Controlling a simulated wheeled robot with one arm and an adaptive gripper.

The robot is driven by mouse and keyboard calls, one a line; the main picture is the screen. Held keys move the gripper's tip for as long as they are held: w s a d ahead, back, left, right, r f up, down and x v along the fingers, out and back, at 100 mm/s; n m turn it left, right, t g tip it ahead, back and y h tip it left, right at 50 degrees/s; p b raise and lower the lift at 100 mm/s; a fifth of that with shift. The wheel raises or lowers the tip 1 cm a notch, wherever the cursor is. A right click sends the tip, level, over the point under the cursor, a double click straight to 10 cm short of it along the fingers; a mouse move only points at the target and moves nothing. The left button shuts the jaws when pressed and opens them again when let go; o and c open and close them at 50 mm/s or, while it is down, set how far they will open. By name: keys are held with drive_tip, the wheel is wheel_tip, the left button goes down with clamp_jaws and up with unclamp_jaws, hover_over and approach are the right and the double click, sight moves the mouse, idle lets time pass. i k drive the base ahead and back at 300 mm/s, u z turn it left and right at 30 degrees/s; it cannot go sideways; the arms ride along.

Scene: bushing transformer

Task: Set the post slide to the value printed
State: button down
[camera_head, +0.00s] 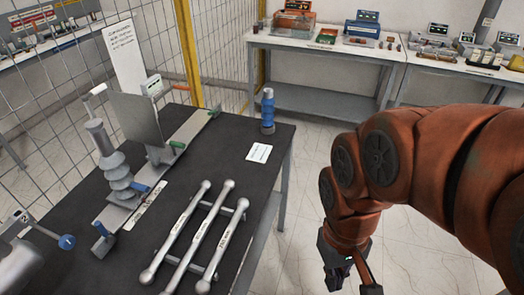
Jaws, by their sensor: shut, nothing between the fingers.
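A grey metal rail (192,128) lies across the dark table at the left. A ribbed grey post (118,172) stands on its near part, with a blue handle (140,187) beside its base. A pale scale strip (148,205) runs along the rail there; its marks are too small to read. A green handle (177,145) sits farther along, by an upright grey plate (137,120). A white printed card (259,152) lies on the table, its print unreadable. My gripper (350,280) is shut and empty, right of the table, partly cut off below.
Three grey bars (198,238) lie on the table's near part. A blue bottle-like object (267,110) stands at its far right corner. A white sign (123,52) stands behind the plate. Mesh fencing borders the left; open floor lies right of the table.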

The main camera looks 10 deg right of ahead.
sight(127, 193)
drive_tip(key=u, duration=0.15)
drive_tip(key=k, duration=0.5)
drive_tip(key=u, duration=1.6)
drive_tip(key=i, duration=0.6)
drive_tip(key=z, duration=0.2)
